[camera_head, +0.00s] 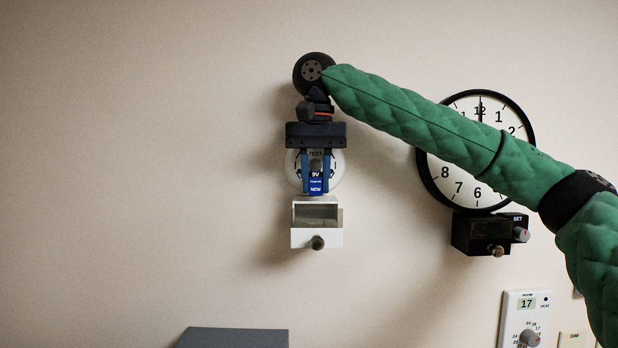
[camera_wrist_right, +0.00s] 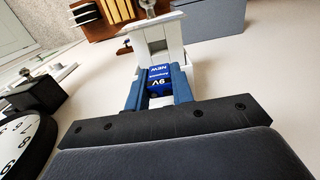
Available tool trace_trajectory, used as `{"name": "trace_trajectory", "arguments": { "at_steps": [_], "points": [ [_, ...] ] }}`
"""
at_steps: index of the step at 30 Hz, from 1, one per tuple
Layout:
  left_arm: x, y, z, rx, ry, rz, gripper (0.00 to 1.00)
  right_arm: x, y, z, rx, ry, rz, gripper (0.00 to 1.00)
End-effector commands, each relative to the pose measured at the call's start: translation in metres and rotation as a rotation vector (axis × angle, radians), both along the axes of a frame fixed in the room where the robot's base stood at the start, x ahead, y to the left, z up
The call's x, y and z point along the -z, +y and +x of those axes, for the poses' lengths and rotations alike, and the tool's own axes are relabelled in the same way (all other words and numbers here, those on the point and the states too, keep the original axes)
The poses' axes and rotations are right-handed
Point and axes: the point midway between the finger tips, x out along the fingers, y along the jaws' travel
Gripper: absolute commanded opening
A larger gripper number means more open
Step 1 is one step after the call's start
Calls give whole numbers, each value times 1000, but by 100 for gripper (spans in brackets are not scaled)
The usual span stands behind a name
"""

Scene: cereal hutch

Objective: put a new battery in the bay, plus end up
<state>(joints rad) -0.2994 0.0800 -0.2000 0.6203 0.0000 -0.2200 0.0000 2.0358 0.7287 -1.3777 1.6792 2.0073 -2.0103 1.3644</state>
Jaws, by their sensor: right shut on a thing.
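My right gripper (camera_head: 315,184) points down in front of a white round wall unit (camera_head: 338,170) marked TEST. Its blue fingers are shut on a blue battery (camera_head: 316,190) lettered 9V and NEW, with the lettering upright in the head view. The battery (camera_wrist_right: 158,78) also shows between the fingers in the right wrist view. Just below it is the white bay (camera_head: 302,239), with an open hollow and a round knob on its front. The bay (camera_wrist_right: 172,50) lies just beyond the battery in the wrist view. The battery's terminals are hidden. My left gripper is out of view.
A wall clock (camera_head: 452,188) hangs to the right, partly behind my green arm. A black box marked SET (camera_head: 470,235) with knobs sits below it. A thermostat (camera_head: 512,305) is at lower right and a grey box (camera_head: 235,338) at the bottom. The wall at left is clear.

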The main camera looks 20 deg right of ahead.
Motion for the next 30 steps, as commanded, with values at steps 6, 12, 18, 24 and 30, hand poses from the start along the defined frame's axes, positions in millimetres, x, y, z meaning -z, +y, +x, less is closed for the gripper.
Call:
{"name": "trace_trajectory", "arguments": {
  "at_steps": [6,12,18,24,30],
  "points": [
    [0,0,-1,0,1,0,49,6,0,0,-1,1,0,1],
    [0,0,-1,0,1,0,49,19,0,0,-1,2,1,1],
    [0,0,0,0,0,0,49,33,0,0,0,1,1,1],
    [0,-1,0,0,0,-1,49,42,0,-1,0,0,1,1],
    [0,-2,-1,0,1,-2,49,44,0,0,0,0,1,1]
  ]
}}
